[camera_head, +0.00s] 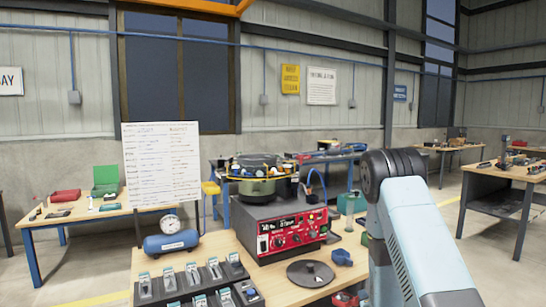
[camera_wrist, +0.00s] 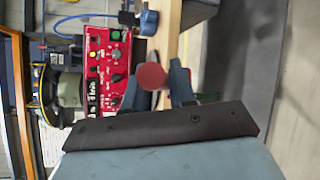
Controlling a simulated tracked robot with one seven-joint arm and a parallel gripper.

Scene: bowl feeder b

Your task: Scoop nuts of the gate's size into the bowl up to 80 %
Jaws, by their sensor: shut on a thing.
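The olive-green feeder bowl (camera_head: 257,188) sits on a dark box with a red control panel (camera_head: 292,235); dark parts and small coloured items stand around its rim. The bowl's contents are hidden. The bowl (camera_wrist: 68,90) and red panel (camera_wrist: 106,62) also show sideways in the wrist view. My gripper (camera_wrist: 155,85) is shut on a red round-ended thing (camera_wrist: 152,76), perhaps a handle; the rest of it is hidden. My gripper is apart from the bowl. Small dark bins (camera_head: 193,277) hold metal parts too small to identify. Loose nuts and the gate cannot be made out.
A black disc (camera_head: 310,273) and a blue cup-like thing (camera_head: 342,257) lie in front of the feeder. A blue tank with a gauge (camera_head: 171,240) and a white board (camera_head: 161,163) stand to the left. A greenish container (camera_head: 351,203) is right of the feeder, near my arm.

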